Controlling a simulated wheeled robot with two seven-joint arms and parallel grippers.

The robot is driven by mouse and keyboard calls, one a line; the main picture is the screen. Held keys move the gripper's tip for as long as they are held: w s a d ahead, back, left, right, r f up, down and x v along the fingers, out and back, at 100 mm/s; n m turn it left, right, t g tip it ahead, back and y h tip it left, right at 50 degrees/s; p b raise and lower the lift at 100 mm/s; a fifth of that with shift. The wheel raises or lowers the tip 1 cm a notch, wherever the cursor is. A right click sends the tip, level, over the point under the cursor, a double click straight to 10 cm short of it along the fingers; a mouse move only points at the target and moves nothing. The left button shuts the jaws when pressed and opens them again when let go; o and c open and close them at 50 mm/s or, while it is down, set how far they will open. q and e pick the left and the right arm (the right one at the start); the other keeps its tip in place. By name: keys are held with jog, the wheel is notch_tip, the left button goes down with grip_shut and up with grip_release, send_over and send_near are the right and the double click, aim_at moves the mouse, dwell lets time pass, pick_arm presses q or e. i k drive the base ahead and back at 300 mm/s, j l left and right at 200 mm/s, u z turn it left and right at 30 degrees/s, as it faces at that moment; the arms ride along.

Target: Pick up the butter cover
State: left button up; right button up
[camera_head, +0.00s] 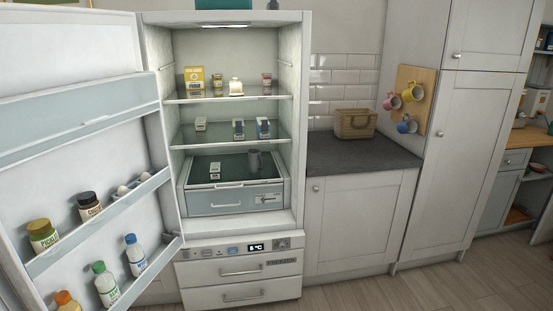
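The fridge stands open. On its top shelf (215,98) sits a small cream-white piece with a knob-like top, which looks like the butter cover (236,86). It stands upright near the middle of the shelf. It is too small to tell whether a dish lies under it. Neither of my grippers shows in the head view.
A yellow box (194,77) and a small jar (217,81) stand left of the cover, another jar (266,80) right. Several items stand on lower shelves. The open fridge door (75,115) with jars and bottles fills the left side. A basket (355,123) stands on the worktop (362,155).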

aim_at(235, 85)
jog(key=i+u, duration=0.25)
jog(key=i, duration=0.25)
jog(key=i+l+u, duration=0.25)
jog(key=i, duration=0.2)
jog(key=i+l+u, duration=0.25)
jog(key=i, duration=0.2)
